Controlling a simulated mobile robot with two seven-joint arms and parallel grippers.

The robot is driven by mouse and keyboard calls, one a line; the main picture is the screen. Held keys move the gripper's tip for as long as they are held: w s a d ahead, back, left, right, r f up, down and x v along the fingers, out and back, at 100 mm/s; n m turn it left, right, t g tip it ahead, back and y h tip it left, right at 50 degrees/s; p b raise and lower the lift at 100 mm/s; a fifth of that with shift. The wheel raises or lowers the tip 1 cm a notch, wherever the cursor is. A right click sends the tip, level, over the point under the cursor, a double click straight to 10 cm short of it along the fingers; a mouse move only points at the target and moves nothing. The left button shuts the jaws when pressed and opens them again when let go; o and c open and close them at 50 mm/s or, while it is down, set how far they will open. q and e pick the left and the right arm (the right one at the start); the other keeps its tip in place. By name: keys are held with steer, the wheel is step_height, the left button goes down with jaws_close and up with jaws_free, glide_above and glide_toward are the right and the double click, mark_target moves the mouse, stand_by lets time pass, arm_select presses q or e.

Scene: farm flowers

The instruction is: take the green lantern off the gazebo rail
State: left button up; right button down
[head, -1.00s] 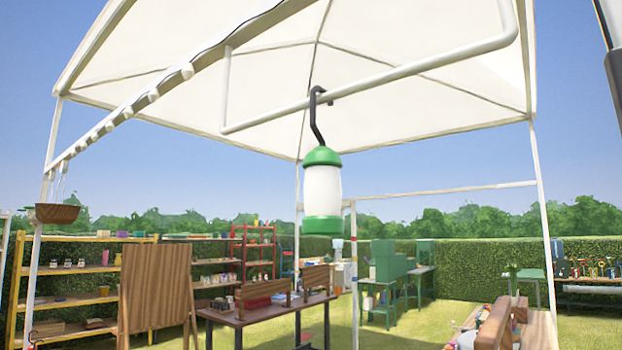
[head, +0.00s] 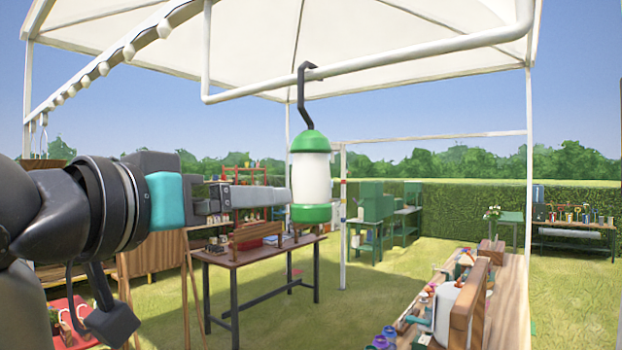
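The green lantern (head: 310,182) has a white body with a green cap and a green base. It hangs upright by its black hook (head: 304,95) from the white gazebo rail (head: 380,62), near the middle of the head view. My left gripper (head: 285,199) comes in from the left at the height of the lantern's white body. Its fingertips are at the lantern's left side. I cannot tell whether they touch it or whether the fingers are open, as I see them edge-on. My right gripper is not in view.
A wooden table (head: 250,255) stands beyond and below the lantern. A wooden bench (head: 500,310) with jars and boards is at the lower right. Green cabinets (head: 370,205) and a hedge are farther back. The air right of the lantern is clear.

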mark_target(302, 179)
arm_select(q)
steer(key=s+r, duration=0.2)
steer(key=s, duration=0.2)
steer(key=shift+m, duration=0.5)
steer(key=x, duration=0.3)
steer(key=p+x, duration=0.1)
steer(key=x, duration=0.2)
steer(key=r+x, duration=0.1)
steer(key=x, duration=0.2)
steer(key=shift+w+d+f+p, duration=0.1)
steer(key=shift+w+d+p, duration=0.2)
steer(key=shift+w+p, duration=0.05)
steer(key=shift+p+x, duration=0.65)
steer(key=shift+x, duration=1.95)
jaws_close()
